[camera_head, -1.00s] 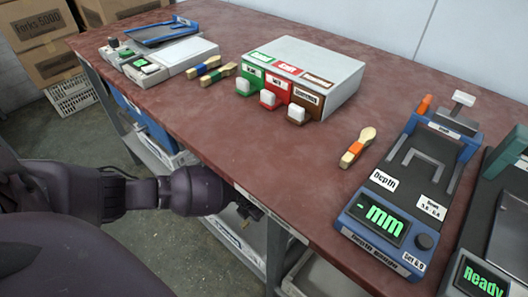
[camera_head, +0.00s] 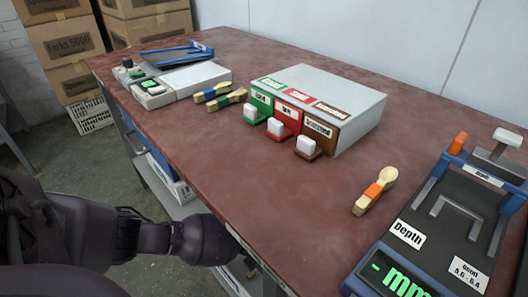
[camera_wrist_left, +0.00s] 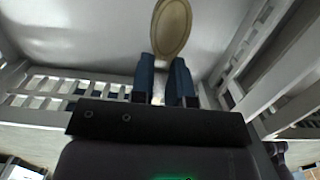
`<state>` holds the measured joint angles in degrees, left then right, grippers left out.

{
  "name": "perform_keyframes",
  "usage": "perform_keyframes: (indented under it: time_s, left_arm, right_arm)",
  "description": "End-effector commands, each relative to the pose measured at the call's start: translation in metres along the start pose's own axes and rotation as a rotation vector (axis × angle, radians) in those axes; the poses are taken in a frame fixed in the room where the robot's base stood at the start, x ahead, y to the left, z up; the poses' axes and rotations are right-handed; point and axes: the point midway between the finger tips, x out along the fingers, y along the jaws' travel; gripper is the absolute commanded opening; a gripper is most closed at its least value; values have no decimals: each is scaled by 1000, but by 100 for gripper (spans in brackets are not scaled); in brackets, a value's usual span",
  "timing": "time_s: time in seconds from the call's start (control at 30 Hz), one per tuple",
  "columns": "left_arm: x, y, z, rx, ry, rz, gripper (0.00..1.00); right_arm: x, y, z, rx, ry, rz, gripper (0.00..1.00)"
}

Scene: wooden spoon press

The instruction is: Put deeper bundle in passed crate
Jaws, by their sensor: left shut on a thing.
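My left gripper (camera_wrist_left: 163,62) is shut on a wooden spoon bundle (camera_wrist_left: 170,28), whose pale oval bowl end sticks out past the blue fingers in the left wrist view. A white slatted crate (camera_wrist_left: 45,84) surrounds it there. The bundle is over or inside the crate; I cannot tell if it touches the floor. In the head view my left arm reaches below the table's front edge, and the gripper is hidden. Another bundle with an orange band (camera_head: 373,193) lies on the table beside the depth gauge (camera_head: 445,215). Blue-banded (camera_head: 212,92) and green-banded (camera_head: 227,100) bundles lie further back.
A white box with green, red and brown labelled fronts (camera_head: 355,98) stands mid-table. A white scale-like device (camera_head: 180,84) and blue tray (camera_head: 178,54) are at the far left. Cardboard boxes (camera_head: 65,45) stand behind. The red tabletop (camera_head: 265,190) is clear near its front.

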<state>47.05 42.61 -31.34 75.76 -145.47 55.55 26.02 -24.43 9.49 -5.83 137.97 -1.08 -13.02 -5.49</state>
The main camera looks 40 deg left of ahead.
Motion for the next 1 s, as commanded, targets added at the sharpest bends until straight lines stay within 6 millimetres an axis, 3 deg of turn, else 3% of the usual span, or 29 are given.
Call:
perform_keyframes:
  time_s: [0.03,0.93,0.97,1.0]
  left_arm:
    - [7,0,-3,0,5,-1,0]
    - [18,0,-2,0,-1,0,0]
    - [18,0,-2,0,-1,0,17]
    - [18,0,-1,0,-1,0,23]
  right_arm:
    - [0,0,4,4,-1,0,0]
    - [0,1,2,12,28,5,0]
    - [0,1,1,12,29,5,0]
    - [0,1,1,12,29,5,0]
